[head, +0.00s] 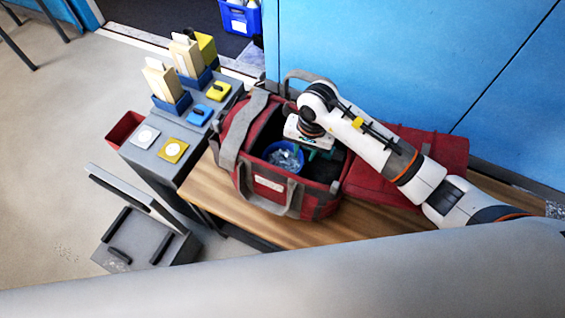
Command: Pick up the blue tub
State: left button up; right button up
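A blue tub (296,172) sits inside an open red and grey bag (250,184) on the wooden bench. Clear, shiny pieces lie in the tub. My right gripper (311,151) reaches down into the bag from the right, with its greenish fingers at the tub's upper right rim. The fingers are small and partly hidden under the gripper body, so I cannot tell whether they are open or closed on the rim. My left gripper is out of view.
A red closed case (372,188) lies right of the bag, under my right arm. A grey cabinet (182,150) with switches and blue holders stands left. A blue wall (400,50) rises behind. A grey stepped stand (140,238) is on the floor.

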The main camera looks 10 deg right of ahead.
aim_at(301, 165)
jog(key=shift+a+f, duration=0.1)
jog(key=shift+f, duration=0.65)
jog(key=f+p, duration=0.1)
jog(key=f, duration=0.1)
jog(key=f+p, duration=0.1)
jog(key=f, duration=0.1)
jog(key=shift+s+a+f, duration=0.1)
jog(key=shift+s+f, duration=0.05)
jog(key=shift+s, duration=0.05)
jog(key=shift+w+f, duration=0.1)
jog(key=shift+f, duration=0.45)
grip_shut()
jog(key=shift+r, duration=0.1)
